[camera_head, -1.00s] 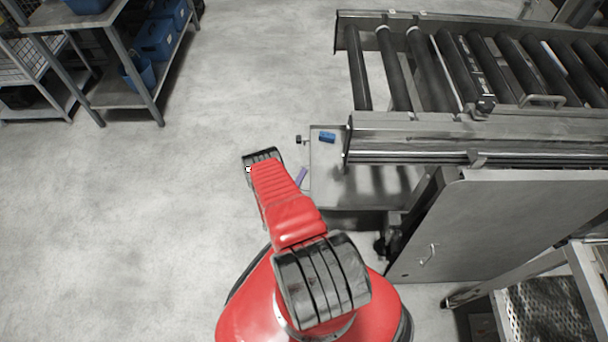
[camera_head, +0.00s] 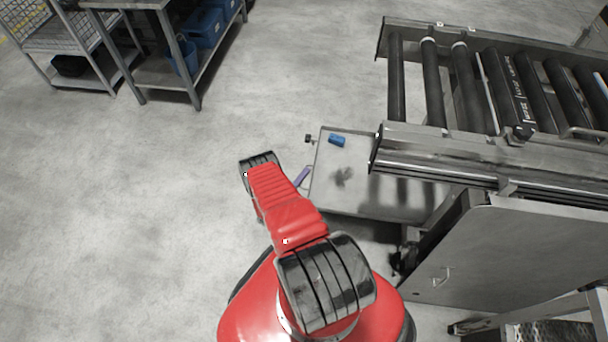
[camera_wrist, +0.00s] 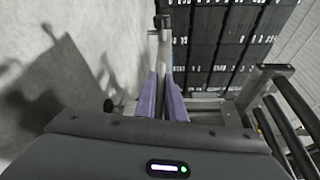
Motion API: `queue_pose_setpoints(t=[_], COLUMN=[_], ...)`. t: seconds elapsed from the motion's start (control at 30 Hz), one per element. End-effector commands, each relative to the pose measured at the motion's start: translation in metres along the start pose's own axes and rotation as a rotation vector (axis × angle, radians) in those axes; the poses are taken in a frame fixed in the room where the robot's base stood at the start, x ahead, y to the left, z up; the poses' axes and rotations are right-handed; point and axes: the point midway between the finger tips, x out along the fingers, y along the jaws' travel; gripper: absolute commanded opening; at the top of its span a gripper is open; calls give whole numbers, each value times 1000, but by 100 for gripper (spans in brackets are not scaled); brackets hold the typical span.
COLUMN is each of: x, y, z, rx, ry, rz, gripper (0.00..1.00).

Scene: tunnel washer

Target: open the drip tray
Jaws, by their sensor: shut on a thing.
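The drip tray (camera_head: 328,192) is a flat grey tray that sticks out to the left from under the roller conveyor. A small blue object (camera_head: 337,140) and a dark patch (camera_head: 343,177) show on its surface. My gripper (camera_head: 302,178) shows as a purple finger at the tray's left edge, partly hidden by my red arm. In the wrist view, my gripper (camera_wrist: 162,98) has both purple fingers close together around a narrow grey part at the tray's edge. The exact grip on the handle is mostly hidden between the fingers.
The roller conveyor (camera_head: 440,143) overhangs the tray's right part. A grey panel with a handle (camera_head: 500,250) stands at lower right, near my base. A bench with blue bins (camera_head: 203,27) is at upper left. The floor (camera_head: 130,210) left of my arm is clear.

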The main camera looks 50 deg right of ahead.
Motion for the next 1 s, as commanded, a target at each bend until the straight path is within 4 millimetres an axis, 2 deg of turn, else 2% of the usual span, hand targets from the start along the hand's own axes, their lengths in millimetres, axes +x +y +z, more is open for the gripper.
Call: queue_pose_setpoints(t=[0.1, 0.13, 0.37, 0.73, 1.0], x=[-1, -1, 0, -3, -31], y=[4, 4, 2, 1, 1], z=[-6, -6, -5, -3, -2], rx=[-5, -5, -3, -2, -3], ry=[8, 8, 7, 6, 2], rz=[10, 10, 6, 2, 4], gripper=[0, 11, 28, 28, 28])
